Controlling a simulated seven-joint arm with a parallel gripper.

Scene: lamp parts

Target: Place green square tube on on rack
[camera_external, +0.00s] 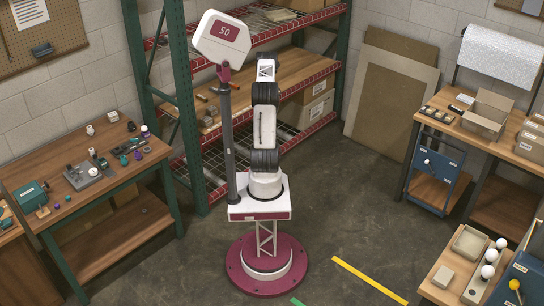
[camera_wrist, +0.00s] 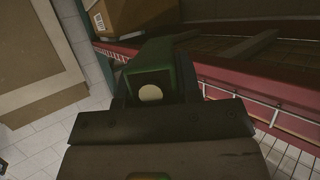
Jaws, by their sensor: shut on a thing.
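In the wrist view, my gripper (camera_wrist: 153,108) is shut on the green square tube (camera_wrist: 184,66). The tube's open end faces the camera, with a pale round spot inside it. The tube points away toward the rack, whose red front beam (camera_wrist: 262,98) crosses the view on the right. The tube appears over or close to that beam; I cannot tell whether it touches. In the external view, the rack (camera_external: 189,100) with green posts and red beams stands behind my arm. My gripper and the held tube are hidden there by my own arm.
Small tubes and grey blocks (camera_external: 210,117) lie on the left of the rack's wooden middle shelf. Brown panels (camera_external: 388,95) lean on the wall. A workbench (camera_external: 95,180) stands left.

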